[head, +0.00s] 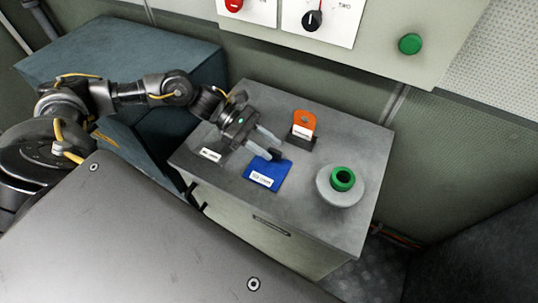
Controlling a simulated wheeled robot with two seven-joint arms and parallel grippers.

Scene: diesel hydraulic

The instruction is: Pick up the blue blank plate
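The blue plate (270,177) lies on the grey cabinet top, with a white label near its front edge. The lettering is too small to read surely. My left gripper (277,147) reaches in from the left with its two fingers apart, and nothing shows between them. Its nearer fingertip overlaps the back edge of the blue plate in the head view; I cannot tell whether it touches. My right gripper is not in view.
An orange tag (305,118) stands in a dark holder behind the plate. A green ring (343,178) sits on a round grey base to the right. A white label (210,154) lies left. A wall panel with knobs (312,20) rises behind the grey cabinet (310,215).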

